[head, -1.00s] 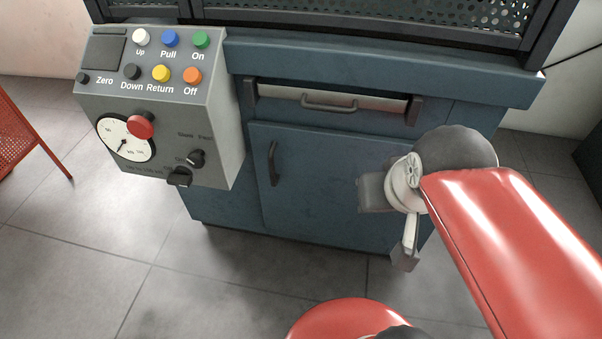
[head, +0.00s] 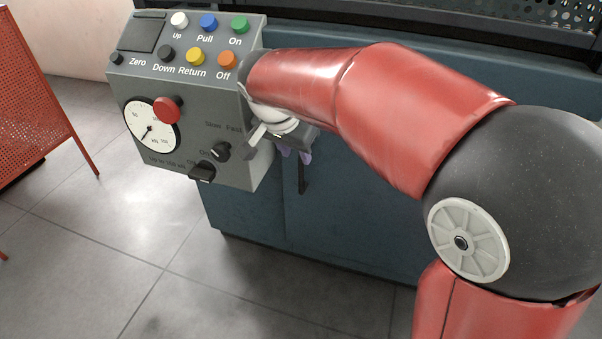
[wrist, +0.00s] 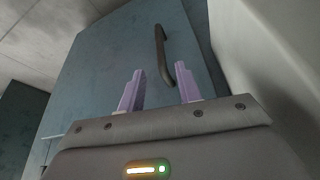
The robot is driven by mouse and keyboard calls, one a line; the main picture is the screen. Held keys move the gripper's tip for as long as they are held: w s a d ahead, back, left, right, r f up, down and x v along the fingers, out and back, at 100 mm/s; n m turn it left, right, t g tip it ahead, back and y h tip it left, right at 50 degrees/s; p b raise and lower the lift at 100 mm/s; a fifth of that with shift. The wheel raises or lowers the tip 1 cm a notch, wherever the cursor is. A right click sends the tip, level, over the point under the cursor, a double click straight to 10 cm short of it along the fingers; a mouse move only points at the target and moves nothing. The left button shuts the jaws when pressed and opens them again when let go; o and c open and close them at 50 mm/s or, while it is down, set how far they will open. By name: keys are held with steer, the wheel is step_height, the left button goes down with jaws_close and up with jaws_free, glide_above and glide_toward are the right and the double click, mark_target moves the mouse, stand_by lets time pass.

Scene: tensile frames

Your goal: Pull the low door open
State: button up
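The low door (head: 335,215) is a blue-grey cabinet panel below the machine's top, and it looks shut. Its dark vertical bar handle (head: 302,174) is near the door's left edge, partly hidden by my wrist in the head view. In the wrist view the handle (wrist: 163,55) stands on the door (wrist: 100,75), beyond and between my fingertips. My gripper (wrist: 160,82) has its two pale purple fingers apart, with nothing between them. In the head view my gripper (head: 294,155) is just above and close to the handle; I cannot tell whether it touches.
A grey control box (head: 190,110) with coloured buttons, a gauge and knobs stands left of the door, close beside my wrist. A red mesh panel (head: 40,100) is at the far left. The tiled floor (head: 110,240) in front is clear.

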mark_target(299, 164)
steer(key=b+x, duration=0.1)
steer(key=x, duration=0.7)
steer(key=shift+a, duration=0.1)
steer(key=shift+r, duration=0.1)
jaws_close()
